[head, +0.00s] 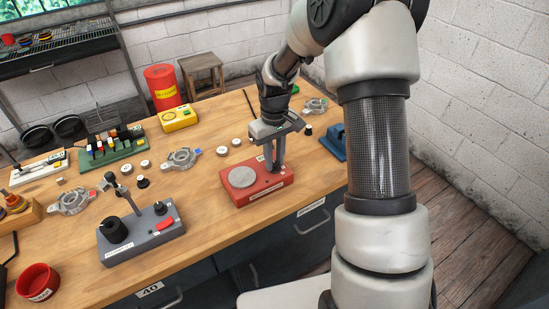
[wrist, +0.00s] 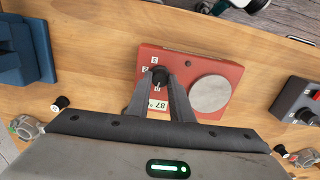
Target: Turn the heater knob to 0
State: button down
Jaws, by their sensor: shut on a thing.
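The heater is a red box (head: 240,194) with a round grey plate (head: 243,177) on top, standing on the wooden bench near its front edge. It also shows in the wrist view (wrist: 222,68), where the plate (wrist: 210,93) lies right of the knob. The black heater knob (wrist: 159,73) has small white number labels around it. My gripper (wrist: 160,82) points down at the heater with its fingers closed around the knob. In the head view my gripper (head: 275,170) hides the knob. I cannot tell which number the knob points to.
A grey fixture (head: 148,236) with a post and red button stands left of the heater. A blue block (head: 334,141) stands to its right. Metal housings, such as one behind (head: 181,159), and small round parts lie around. A yellow meter (head: 178,118) is farther back.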

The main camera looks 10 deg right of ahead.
aim_at(274, 163)
jog(key=shift+n, duration=1)
jog(key=c, duration=1.6)
grip_release()
jog(key=shift+o, duration=0.2)
notch_tip(274, 163, up, 18)
jog(key=shift+f+p, duration=0.25)
jog(key=shift+p, duration=0.15)
jog(key=shift+r, duration=0.1)
